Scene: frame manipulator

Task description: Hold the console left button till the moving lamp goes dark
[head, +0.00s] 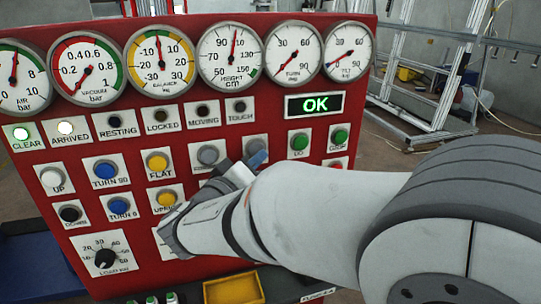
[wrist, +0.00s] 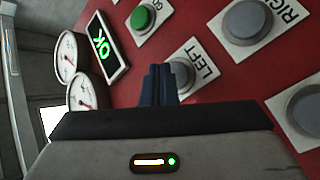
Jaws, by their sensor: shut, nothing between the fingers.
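The grey left button (wrist: 182,74) shows in the wrist view beside its LEFT label, partly hidden by my fingers. My gripper (wrist: 159,72) is shut and empty, its tips in front of or at the button's edge; I cannot tell whether they touch. The moving lamp (head: 202,111) is dark, as is the touch lamp (head: 239,107).
The clear lamp (head: 21,133) and arrived lamp (head: 65,128) are lit. The display (head: 315,105) reads OK. The grey right button (wrist: 246,20) and a green button (wrist: 143,17) lie near my fingers. Gauges line the console top. A yellow tray (head: 233,290) sits below.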

